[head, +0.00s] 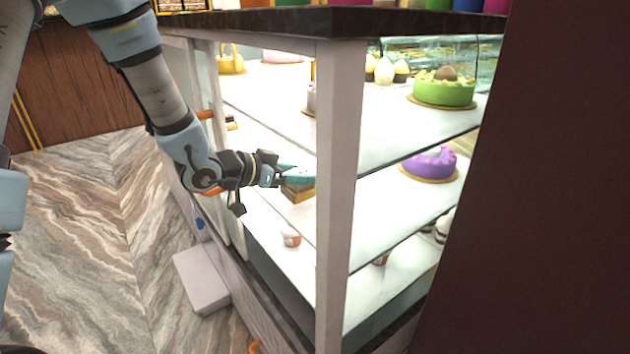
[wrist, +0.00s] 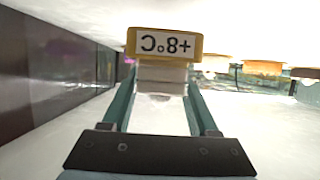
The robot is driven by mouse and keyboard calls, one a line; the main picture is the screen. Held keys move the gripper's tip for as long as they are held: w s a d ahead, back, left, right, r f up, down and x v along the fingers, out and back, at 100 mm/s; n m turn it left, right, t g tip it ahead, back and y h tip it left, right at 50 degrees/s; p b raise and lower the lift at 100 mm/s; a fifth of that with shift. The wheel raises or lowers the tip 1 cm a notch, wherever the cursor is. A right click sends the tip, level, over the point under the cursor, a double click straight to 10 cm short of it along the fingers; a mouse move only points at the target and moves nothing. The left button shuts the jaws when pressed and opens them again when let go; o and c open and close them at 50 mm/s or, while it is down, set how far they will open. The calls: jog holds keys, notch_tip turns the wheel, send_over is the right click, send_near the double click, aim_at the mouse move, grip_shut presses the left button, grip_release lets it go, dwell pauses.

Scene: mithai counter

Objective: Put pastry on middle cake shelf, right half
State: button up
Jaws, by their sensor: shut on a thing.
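My gripper (head: 297,180) reaches through the open side of the glass-and-white display case, between the upper and middle shelves. Its teal fingers are shut on the pastry, a small brown and yellow block (head: 299,193) in the head view. In the wrist view the pastry (wrist: 161,75) shows as a pale layered block between the fingertips. A yellow-framed "+8°C" sign (wrist: 165,43) appears upside down directly against it; I cannot tell whether they are joined. The middle cake shelf (head: 385,215) is white and carries a purple cake (head: 432,164). The white post partly hides the shelf.
The white corner post (head: 338,200) stands close to the right of my gripper. The upper shelf (head: 375,135) lies above and holds a green cake (head: 444,91). A small cup (head: 291,239) sits lower down. A white box (head: 202,280) is on the floor.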

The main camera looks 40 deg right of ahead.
aim_at(312, 168)
jog(key=d, duration=0.2)
jog(key=shift+s+d, duration=0.1)
jog(key=shift+d, duration=0.2)
jog(key=shift+s+d, duration=0.1)
jog(key=shift+d, duration=0.55)
jog(key=shift+a+f+p, duration=0.2)
jog(key=shift+f+p, duration=0.1)
jog(key=shift+f, duration=1.45)
jog(key=shift+f, duration=0.1)
jog(key=o, duration=1.4)
jog(key=shift+a, duration=0.1)
jog(key=v, duration=1.2)
jog(key=shift+b, duration=0.45)
